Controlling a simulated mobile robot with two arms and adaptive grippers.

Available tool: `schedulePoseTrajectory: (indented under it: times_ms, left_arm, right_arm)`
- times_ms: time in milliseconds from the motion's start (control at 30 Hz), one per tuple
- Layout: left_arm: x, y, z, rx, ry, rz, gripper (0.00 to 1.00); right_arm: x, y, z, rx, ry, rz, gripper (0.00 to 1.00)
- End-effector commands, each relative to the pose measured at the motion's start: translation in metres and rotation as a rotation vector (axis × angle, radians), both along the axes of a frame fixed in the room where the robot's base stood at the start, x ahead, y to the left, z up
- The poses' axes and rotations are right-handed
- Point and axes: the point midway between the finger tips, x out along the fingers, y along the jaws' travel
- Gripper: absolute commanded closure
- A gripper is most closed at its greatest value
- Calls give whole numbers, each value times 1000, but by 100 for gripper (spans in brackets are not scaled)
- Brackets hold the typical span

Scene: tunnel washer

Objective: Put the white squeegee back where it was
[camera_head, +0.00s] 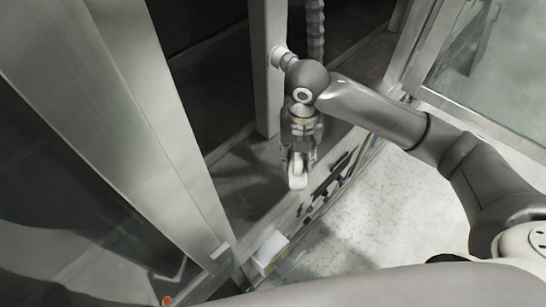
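My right gripper (299,158) comes in from the right and points down, in front of a grey metal post. A short white piece (298,177) sits between its fingers, and they appear closed around it. It looks like part of the white squeegee; the rest of the squeegee is hidden or cannot be made out. My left gripper is not in view.
A grey upright post (268,65) stands just behind the gripper. A metal frame panel (125,120) fills the left. A low ledge with dark fittings (330,183) runs below right, with a white block (269,251) at its near end. Pale speckled floor (385,205) is clear at right.

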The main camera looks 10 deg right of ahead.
Motion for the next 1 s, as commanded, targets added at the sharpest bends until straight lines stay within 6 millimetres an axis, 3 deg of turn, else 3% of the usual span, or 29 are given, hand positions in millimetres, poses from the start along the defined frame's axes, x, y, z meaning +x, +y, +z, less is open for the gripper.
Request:
schedulePoseTrajectory:
  times_ms: [133, 400, 767, 1000]
  left_arm:
    - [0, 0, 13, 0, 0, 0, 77]
    - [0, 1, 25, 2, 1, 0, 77]
    - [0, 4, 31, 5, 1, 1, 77]
    - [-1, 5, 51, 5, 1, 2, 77]
  right_arm:
    - [21, 16, -8, 0, 1, -1, 87]
    - [46, 34, -48, 0, 1, -1, 87]
    - [60, 43, -69, 0, 0, -1, 87]
    - [60, 43, -95, -1, 0, -1, 87]
